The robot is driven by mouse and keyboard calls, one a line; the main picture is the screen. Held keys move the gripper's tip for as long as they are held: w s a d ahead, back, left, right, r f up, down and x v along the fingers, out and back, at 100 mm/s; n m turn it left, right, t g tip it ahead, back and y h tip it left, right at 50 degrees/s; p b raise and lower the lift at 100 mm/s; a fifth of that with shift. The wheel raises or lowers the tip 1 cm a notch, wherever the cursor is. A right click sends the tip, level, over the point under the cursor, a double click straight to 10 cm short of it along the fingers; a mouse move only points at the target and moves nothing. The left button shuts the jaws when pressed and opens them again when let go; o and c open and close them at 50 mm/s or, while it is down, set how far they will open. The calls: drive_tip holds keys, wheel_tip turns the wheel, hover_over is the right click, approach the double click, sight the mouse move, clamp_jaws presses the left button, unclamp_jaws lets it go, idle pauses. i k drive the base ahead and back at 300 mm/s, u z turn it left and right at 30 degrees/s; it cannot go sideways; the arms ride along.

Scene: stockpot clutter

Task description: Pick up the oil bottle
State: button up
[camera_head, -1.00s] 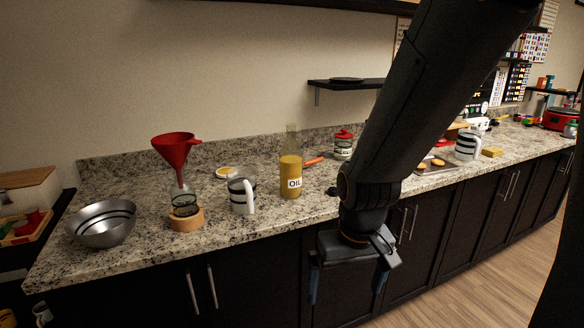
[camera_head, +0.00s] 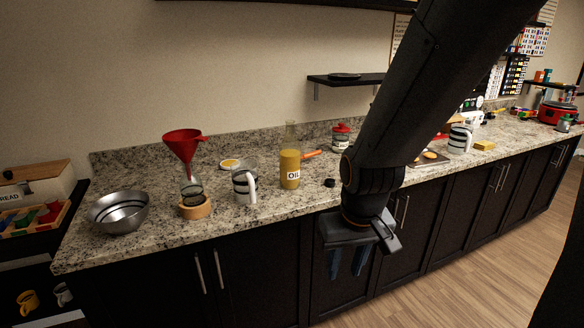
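The oil bottle (camera_head: 290,168) stands upright on the granite counter, a clear bottle with yellow oil and a white "OIL" label. My gripper (camera_head: 347,268) hangs in front of the counter's front edge, to the right of and lower than the bottle. Its two blue fingers point down with a gap between them and nothing in it. The gripper is apart from the bottle. The bottle shows without anything in front of it.
A red funnel on a flask (camera_head: 187,165) and a steel bowl (camera_head: 119,212) are further left. A small black cap (camera_head: 330,183) lies right of the bottle, and a red-lidded jar (camera_head: 340,138) stands behind.

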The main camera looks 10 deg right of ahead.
sight(290, 147)
drive_tip(key=z, duration=0.25)
drive_tip(key=k, duration=0.2)
drive_tip(key=u, duration=0.7)
drive_tip(key=i, duration=1.5)
drive_tip(key=z, duration=0.7)
